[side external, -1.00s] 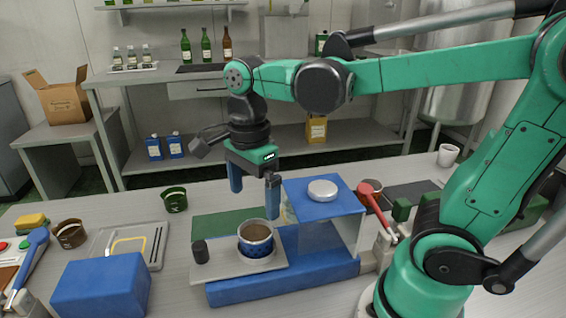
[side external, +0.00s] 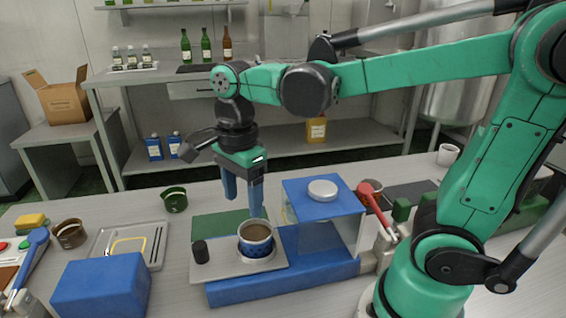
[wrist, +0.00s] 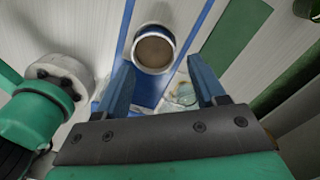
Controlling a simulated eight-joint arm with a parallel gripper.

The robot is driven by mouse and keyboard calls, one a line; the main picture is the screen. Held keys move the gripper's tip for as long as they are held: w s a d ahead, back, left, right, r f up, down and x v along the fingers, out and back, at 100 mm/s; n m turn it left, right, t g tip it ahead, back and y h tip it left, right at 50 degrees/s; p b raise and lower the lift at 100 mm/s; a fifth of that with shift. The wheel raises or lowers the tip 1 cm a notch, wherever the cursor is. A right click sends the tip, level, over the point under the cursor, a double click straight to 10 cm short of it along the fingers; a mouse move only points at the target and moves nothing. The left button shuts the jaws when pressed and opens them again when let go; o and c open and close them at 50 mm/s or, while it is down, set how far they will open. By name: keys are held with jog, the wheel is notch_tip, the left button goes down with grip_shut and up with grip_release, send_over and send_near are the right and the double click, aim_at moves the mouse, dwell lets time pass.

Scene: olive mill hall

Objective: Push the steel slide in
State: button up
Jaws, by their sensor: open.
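The steel slide (side external: 214,271) is a flat grey plate sticking out to the left from a blue device (side external: 330,198). A black knob (side external: 201,251) stands at its left end. A blue-and-white cup (side external: 256,246) with brown contents sits upright on the slide; it also shows in the wrist view (wrist: 153,49). My gripper (side external: 243,205) is open and empty, pointing down above and behind the cup. In the wrist view the cup appears ahead, between the fingers' lines.
A red-handled lever (side external: 371,197) stands at the device's right. A green mat (side external: 215,226) lies behind the slide. Bench space left of the knob is narrow.

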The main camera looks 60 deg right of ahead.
aim_at(199, 245)
jog(key=w+a+f+n, duration=0.1)
jog(key=w+a+f, duration=0.1)
jog(key=w+a, duration=0.1)
jog(key=w+a+f+n, duration=0.1)
jog(key=w+a, duration=0.1)
jog(key=shift+a+f+n, duration=0.15)
jog(key=shift+n, duration=0.15)
jog(key=shift+w+a+f, duration=0.15)
jog(key=shift+f, duration=2.7)
grip_shut()
